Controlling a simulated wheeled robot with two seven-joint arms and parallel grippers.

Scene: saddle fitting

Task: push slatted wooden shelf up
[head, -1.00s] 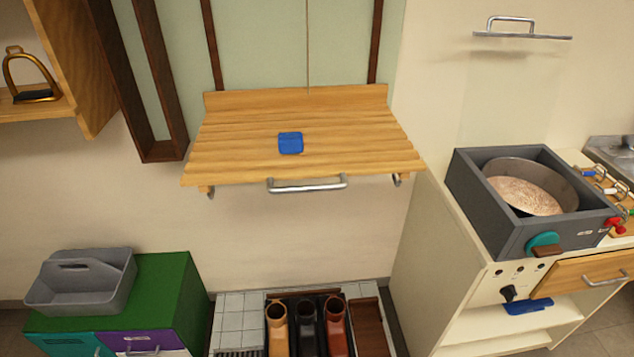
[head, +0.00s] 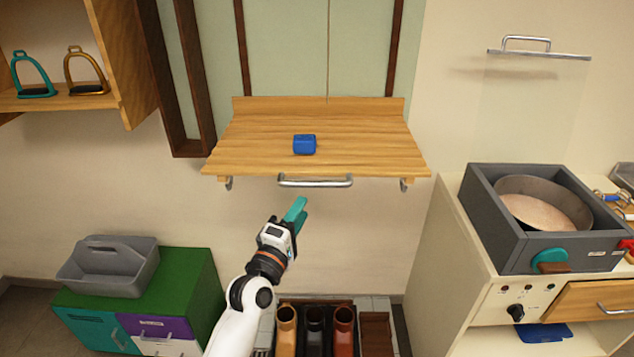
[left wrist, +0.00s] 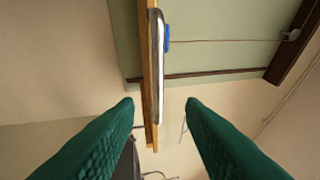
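The slatted wooden shelf (head: 255,140) juts from the wall in the middle of the head view and lies about level. A metal bar handle (head: 315,181) runs along its front edge, and a small blue block (head: 304,145) rests on top. My left gripper (head: 299,208) is just below the front edge, fingers pointing up, apart from the shelf. In the left wrist view my left gripper (left wrist: 160,104) has its two teal fingers spread wide with nothing between them. The shelf (left wrist: 148,60) shows there edge-on, beyond the fingertips. My right gripper is not in view.
A grey caddy (head: 110,268) stands on a green-topped cabinet (head: 190,275) at lower left. Several boots (head: 314,330) stand in a tray below the shelf. A cooker with a grey box and pan (head: 545,205) is at right. A wall cupboard with stirrups (head: 85,75) is at upper left.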

